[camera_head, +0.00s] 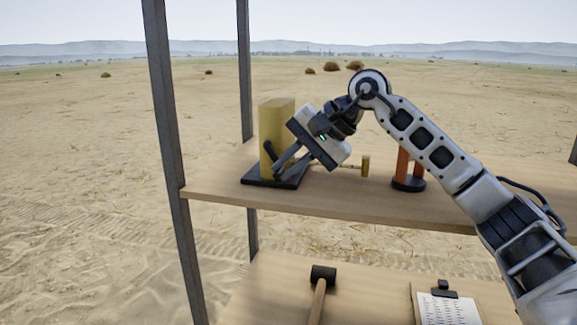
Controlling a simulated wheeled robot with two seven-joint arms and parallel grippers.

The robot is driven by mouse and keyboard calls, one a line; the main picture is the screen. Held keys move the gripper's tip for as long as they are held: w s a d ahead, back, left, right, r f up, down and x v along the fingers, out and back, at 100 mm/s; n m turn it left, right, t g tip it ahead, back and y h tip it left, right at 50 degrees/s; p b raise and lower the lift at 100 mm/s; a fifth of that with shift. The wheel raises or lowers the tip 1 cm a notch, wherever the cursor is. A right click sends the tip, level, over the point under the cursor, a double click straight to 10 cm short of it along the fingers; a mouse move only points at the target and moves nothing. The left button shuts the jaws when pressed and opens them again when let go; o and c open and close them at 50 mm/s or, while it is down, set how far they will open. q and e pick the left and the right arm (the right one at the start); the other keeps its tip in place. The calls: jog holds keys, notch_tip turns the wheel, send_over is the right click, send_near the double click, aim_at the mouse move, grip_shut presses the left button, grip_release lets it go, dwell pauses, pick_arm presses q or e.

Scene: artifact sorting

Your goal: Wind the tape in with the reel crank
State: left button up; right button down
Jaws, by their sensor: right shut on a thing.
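The reel (276,116) is a tall yellow block on a dark base plate (257,181), standing upright on the upper shelf. A dark crank (268,151) shows at its front face. My right gripper (280,169) reaches in from the right, tilted down, and is shut on the crank low in front of the reel. Its fingers hide part of the crank. A thin yellowish strip, seemingly the tape (350,167), runs right from behind the gripper to a small yellow end piece (365,166). My left gripper is not in view.
Orange posts (403,168) on a round dark base stand right of the tape's end, partly behind my right arm. The lower shelf holds a black-headed mallet (323,274) and a clipboard (446,308). Dark metal uprights (166,120) frame the left side. The upper shelf's front strip is clear.

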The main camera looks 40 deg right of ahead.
jog(key=c, duration=1.5)
grip_release()
jog(key=shift+o, duration=0.2)
jog(key=p+v, duration=0.1)
jog(key=v, duration=1.5)
jog(key=shift+p, duration=0.4)
